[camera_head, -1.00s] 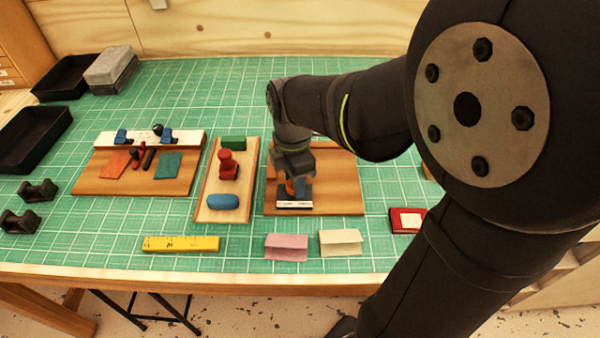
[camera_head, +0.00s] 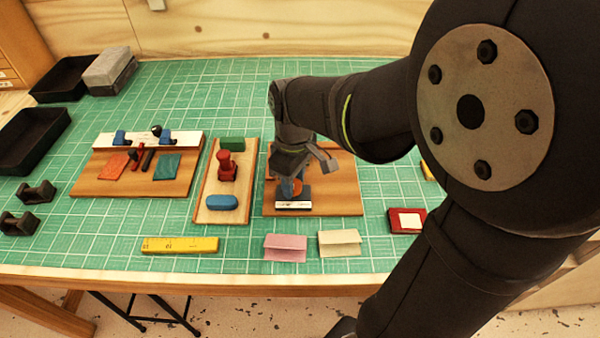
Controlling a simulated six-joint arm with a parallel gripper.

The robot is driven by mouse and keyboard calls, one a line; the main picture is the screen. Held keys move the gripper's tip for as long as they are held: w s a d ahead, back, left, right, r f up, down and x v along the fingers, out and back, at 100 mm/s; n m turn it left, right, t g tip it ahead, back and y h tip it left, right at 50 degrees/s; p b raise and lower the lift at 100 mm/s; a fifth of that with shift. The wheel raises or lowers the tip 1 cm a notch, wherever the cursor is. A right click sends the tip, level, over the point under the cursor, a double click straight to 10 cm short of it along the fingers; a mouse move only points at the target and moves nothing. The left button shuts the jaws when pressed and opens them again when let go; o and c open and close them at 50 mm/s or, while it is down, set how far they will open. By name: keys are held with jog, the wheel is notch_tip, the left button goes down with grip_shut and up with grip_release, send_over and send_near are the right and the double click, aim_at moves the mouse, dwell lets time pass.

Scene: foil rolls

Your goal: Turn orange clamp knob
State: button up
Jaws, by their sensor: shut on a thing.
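The orange clamp knob (camera_head: 297,187) shows as a small orange patch beside a blue clamp part (camera_head: 285,188), above a white-faced block (camera_head: 293,205). The block sits on the right-hand wooden board (camera_head: 336,196). My gripper (camera_head: 292,177) points down over the clamp and is shut on the orange knob. My gripper's body and fingers hide much of the knob and the clamp.
A tray (camera_head: 214,213) with a red knobbed piece, a green block and a blue piece stands left of the board. A pink folded card (camera_head: 285,247), a cream card (camera_head: 339,243) and a red box (camera_head: 407,221) lie nearby. The mat behind is clear.

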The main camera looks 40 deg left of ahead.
aim_at(296, 184)
jog(key=m, duration=0.5)
jog(key=shift+m, duration=0.3)
jog(key=m, duration=0.5)
jog(key=shift+m, duration=0.3)
jog(key=o, duration=1)
notch_tip(296, 184, up, 18)
jog(key=shift+w+d+f, duration=0.15)
jog(key=shift+d+f, duration=0.05)
jog(key=shift+f, duration=0.05)
jog(key=shift+f, duration=0.1)
jog(key=f, duration=1.7)
jog(key=shift+s+a+f, duration=0.15)
jog(key=shift+s+f, duration=0.05)
